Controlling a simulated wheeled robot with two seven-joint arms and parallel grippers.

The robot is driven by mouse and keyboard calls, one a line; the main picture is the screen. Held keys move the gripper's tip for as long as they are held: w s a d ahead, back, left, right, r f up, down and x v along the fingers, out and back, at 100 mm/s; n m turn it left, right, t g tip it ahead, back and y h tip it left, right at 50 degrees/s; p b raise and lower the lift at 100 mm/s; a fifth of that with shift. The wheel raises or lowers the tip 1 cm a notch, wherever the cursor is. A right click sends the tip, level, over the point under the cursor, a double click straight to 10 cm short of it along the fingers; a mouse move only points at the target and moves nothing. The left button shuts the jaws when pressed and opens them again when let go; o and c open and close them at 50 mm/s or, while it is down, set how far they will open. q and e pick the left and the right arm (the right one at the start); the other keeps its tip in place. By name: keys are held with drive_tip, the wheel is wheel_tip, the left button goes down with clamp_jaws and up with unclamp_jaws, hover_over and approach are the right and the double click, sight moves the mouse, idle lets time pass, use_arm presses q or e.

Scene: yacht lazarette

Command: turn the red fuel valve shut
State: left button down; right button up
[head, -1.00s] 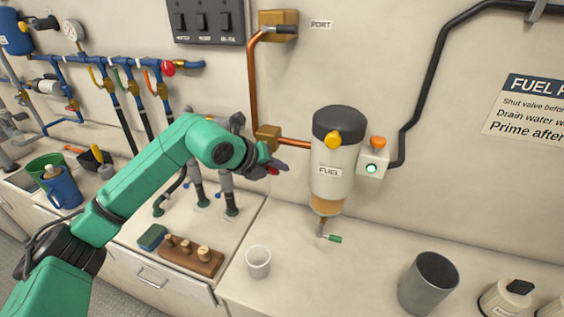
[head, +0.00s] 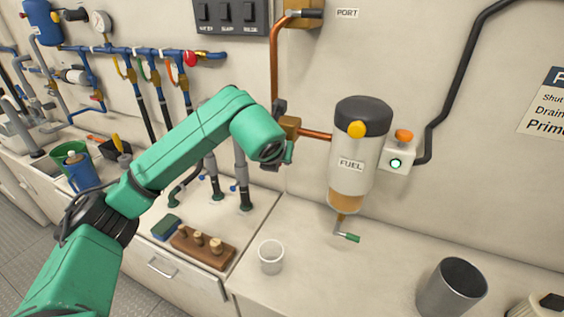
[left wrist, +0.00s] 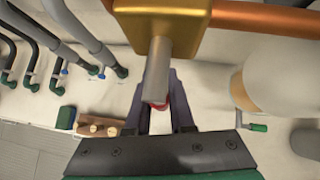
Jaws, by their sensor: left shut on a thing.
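The fuel valve is a brass block (head: 290,127) on the copper pipe left of the fuel filter. In the left wrist view its grey lever (left wrist: 158,72) runs from the brass body (left wrist: 165,18) down between my fingers, and a bit of its red grip (left wrist: 160,105) shows there. My left gripper (left wrist: 161,88) is shut on this lever, one dark finger on either side. In the head view, my green wrist hides most of the fingers and the lever. My right gripper is in neither view.
The fuel filter (head: 353,165) hangs to the right, with a small switch box (head: 397,158) beside it. A white cup (head: 271,257), a grey canister (head: 452,288) and a wooden peg block (head: 203,247) stand below. Grey hoses (head: 241,175) rise behind my arm.

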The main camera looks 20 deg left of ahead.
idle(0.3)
use_arm(q)
drive_tip(key=c, duration=0.8)
unclamp_jaws()
drive_tip(key=b+v, duration=0.3)
drive_tip(key=v, duration=1.1)
drive_tip(key=shift+s+d+r, duration=0.1)
drive_tip(key=shift+s+r, duration=0.1)
